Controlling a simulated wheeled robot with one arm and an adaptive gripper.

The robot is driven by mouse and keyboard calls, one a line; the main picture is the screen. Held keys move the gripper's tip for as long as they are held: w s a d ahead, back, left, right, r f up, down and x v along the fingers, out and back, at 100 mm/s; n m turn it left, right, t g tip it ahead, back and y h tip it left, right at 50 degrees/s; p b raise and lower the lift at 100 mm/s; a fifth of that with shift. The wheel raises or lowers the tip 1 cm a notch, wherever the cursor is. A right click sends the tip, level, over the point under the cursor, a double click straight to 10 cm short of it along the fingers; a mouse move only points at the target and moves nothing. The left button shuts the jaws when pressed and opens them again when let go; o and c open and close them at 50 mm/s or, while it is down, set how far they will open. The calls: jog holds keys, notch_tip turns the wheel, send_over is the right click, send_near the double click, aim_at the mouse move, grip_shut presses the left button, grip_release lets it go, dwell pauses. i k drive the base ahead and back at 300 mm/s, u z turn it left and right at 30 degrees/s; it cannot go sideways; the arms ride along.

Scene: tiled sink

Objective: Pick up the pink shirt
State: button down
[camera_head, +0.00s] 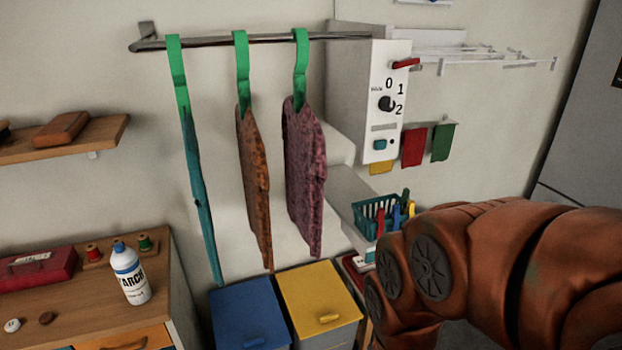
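The pink shirt (304,165) has a dark mottled pattern and hangs from a green hanger (301,65) on a metal wall rail (215,42). It is the rightmost of three hanging garments. A brown-orange garment (253,180) hangs to its left, and a teal one (196,190) hangs farther left, seen edge-on. My arm reaches in at the lower right, in front of and below the pink shirt in the picture. My gripper is not visible in this view.
A white control box (383,115) stands right of the shirt, with a basket (375,215) below it. Blue (247,312) and yellow-lidded (318,292) bins sit below the garments. A bottle (130,275) stands on the wooden dresser (90,305) at left.

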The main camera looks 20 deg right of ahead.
aim_at(305, 152)
jog(key=z, duration=1.05)
jog(key=k, duration=0.95)
jog(key=u, duration=1.3)
jog(key=i, duration=0.5)
jog(key=z, duration=0.05)
